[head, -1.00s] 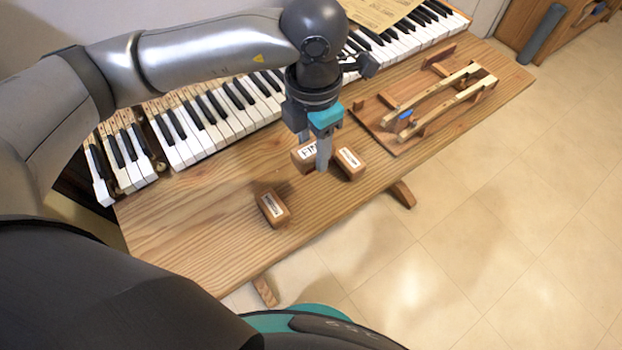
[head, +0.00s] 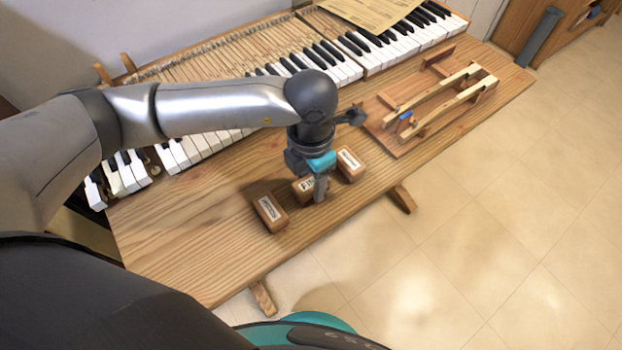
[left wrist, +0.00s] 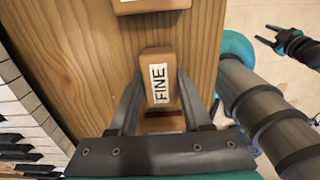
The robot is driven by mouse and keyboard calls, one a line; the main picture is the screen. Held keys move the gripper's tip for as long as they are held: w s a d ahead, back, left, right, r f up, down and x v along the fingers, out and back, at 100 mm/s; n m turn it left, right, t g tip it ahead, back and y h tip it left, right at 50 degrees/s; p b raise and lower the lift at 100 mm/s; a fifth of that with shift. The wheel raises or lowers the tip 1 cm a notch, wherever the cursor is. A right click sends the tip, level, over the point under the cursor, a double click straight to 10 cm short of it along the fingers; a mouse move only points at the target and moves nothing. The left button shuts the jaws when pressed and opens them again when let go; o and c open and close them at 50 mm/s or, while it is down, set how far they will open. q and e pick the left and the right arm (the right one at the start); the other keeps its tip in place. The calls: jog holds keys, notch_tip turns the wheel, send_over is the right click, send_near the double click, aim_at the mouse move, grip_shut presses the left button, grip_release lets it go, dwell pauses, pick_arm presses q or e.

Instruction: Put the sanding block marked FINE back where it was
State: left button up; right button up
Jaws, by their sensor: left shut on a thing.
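The FINE sanding block (head: 302,186) is wooden with a white label; in the head view my left gripper partly hides it. In the left wrist view the block (left wrist: 158,85) is between the two fingers of my left gripper (left wrist: 156,90), label up. My left gripper (head: 320,190) is shut on it, pointing down at the bench. The block is between two similar blocks, at or just above the bench top; I cannot tell whether it touches. My right gripper (left wrist: 268,36) shows only in the left wrist view, open and empty, over the floor.
One labelled block (head: 270,212) lies to the left and another (head: 350,164) to the right, close by. The wooden bench (head: 190,250) is clear at its left end. Piano keys (head: 185,152) line the back. A wooden jig board (head: 400,143) lies farther right.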

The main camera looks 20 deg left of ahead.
aim_at(311, 182)
pick_arm(q)
jog(key=shift+f, duration=0.2)
pick_arm(e)
jog(key=shift+f, duration=0.2)
pick_arm(q)
jog(key=o, duration=1.2)
pick_arm(e)
jog(key=shift+d, duration=0.2)
pick_arm(q)
jog(key=shift+r, duration=0.1)
jog(key=shift+r, duration=0.5)
notch_tip(311, 182, up, 11)
jog(key=shift+r+p, duration=0.15)
jog(key=shift+p, duration=1.1)
pick_arm(e)
jog(key=shift+g, duration=0.3)
jog(key=s+a+r, duration=0.2)
jog(key=s, duration=0.1)
jog(key=shift+a+r, duration=0.3)
